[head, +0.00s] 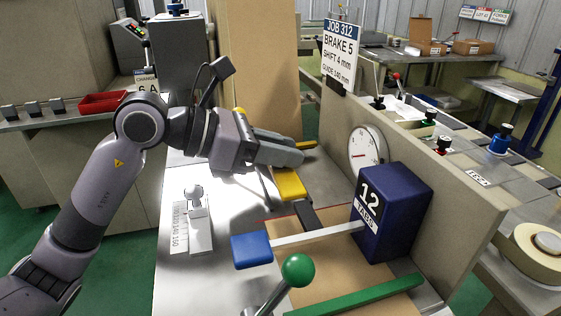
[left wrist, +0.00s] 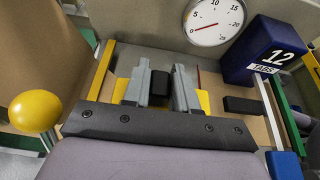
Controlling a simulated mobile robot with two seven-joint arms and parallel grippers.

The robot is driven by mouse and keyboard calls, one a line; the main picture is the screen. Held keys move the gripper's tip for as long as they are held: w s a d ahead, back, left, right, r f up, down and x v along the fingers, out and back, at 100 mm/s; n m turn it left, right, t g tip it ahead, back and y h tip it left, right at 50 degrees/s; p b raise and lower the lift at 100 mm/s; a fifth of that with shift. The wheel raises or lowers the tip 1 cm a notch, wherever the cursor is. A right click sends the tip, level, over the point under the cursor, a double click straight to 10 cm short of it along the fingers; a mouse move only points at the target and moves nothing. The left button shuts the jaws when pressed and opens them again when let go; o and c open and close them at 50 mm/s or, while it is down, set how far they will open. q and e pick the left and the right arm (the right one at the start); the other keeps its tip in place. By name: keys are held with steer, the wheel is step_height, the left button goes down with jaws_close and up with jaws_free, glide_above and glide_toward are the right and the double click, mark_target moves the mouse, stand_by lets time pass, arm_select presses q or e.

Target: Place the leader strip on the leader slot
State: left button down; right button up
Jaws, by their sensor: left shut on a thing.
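My left gripper (head: 300,152) reaches in from the left over the metal worktable. In the left wrist view its two grey fingers (left wrist: 160,88) are closed on a dark block (left wrist: 160,80). A yellow piece (head: 289,184) lies just below the fingers and shows beside them in the left wrist view (left wrist: 203,100). A separate black bar (head: 306,216) lies in front of it, apart from the fingers. No label marks the leader strip or its slot, so I cannot tell which parts these are. My right gripper is not in view.
A blue box marked 12 (head: 390,212) and a round dial (head: 367,148) stand right of the gripper. A blue-ended bar (head: 252,250), a green-knobbed lever (head: 298,269) and a green rail (head: 355,296) are in front. A tall brown panel (head: 258,70) stands behind.

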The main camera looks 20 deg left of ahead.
arm_select(q)
steer(key=shift+f, duration=0.95)
steer(key=shift+f, duration=0.15)
steer(key=c, duration=0.9)
jaws_free()
steer(key=b+v, duration=0.1)
steer(key=v, duration=1)
steer(key=shift+s+a+r, duration=0.3)
steer(key=shift+s+a, duration=0.05)
